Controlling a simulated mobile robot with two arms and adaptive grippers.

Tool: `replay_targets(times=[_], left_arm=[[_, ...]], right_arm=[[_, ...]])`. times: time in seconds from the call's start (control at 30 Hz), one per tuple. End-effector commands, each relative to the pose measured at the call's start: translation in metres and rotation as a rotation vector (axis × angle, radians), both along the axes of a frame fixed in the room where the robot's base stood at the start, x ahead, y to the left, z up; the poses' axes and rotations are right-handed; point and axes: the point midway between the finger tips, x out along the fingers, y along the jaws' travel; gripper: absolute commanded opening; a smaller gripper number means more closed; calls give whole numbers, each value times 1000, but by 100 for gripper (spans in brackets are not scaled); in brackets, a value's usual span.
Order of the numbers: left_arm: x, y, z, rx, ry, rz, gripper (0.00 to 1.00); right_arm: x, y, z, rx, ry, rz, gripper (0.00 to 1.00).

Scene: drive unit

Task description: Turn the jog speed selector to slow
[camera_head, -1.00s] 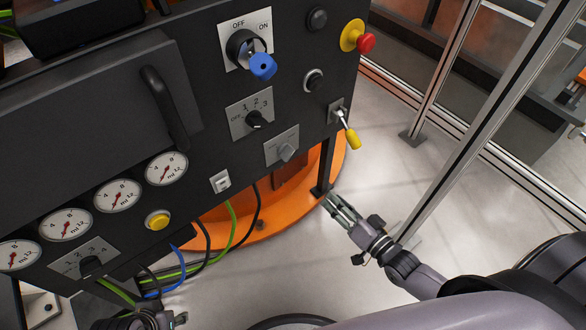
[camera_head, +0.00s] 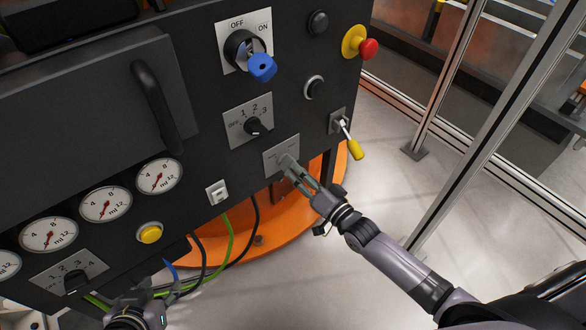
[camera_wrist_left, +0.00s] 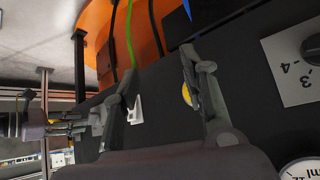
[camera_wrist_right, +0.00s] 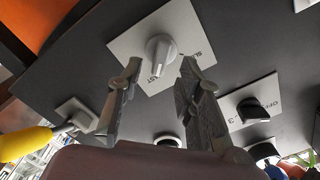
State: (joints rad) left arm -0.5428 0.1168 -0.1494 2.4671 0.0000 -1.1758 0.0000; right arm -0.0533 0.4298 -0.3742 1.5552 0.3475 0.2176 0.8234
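The jog speed selector is a light grey knob (camera_wrist_right: 160,55) on a grey label plate (camera_wrist_right: 190,30) in the right wrist view; parts of SLOW and FAST can be read. In the head view the plate (camera_head: 272,158) is on the panel's lower right, and the gripper partly covers the knob. My right gripper (camera_head: 290,172) is open with its fingertips close to the knob. In the right wrist view the knob shows between and just beyond the fingertips (camera_wrist_right: 160,66); I see no contact. My left gripper (camera_head: 165,302) is low by the panel's bottom edge, open and empty in its wrist view (camera_wrist_left: 160,65).
Nearby are the 1-2-3 selector (camera_head: 252,126), a yellow-tipped lever (camera_head: 355,148), a white rocker switch (camera_head: 218,193) and a yellow button (camera_head: 150,233). A red emergency button (camera_head: 368,49) is at the upper right. Cables hang below the panel.

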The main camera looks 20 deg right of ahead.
Motion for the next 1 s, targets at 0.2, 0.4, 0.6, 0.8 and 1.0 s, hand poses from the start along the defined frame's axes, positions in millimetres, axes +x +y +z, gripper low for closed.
replay_targets(times=[0.2, 0.4, 0.6, 0.8, 1.0], left_arm=[[26, -10, 18, -34, -154, -12, 40], [34, -13, 27, -47, -210, -15, 40], [35, -13, 28, -48, -215, -15, 40], [35, -13, 28, -48, -214, -15, 40], [35, -13, 27, -47, -213, -15, 40]], right_arm=[[25, 9, -1, 0, -1, -1, 33], [33, 13, 0, 0, 0, 0, 33], [34, 12, 0, 0, 0, 0, 33], [34, 12, 0, 0, 0, 0, 24], [34, 12, 0, 0, 0, 0, 11]])
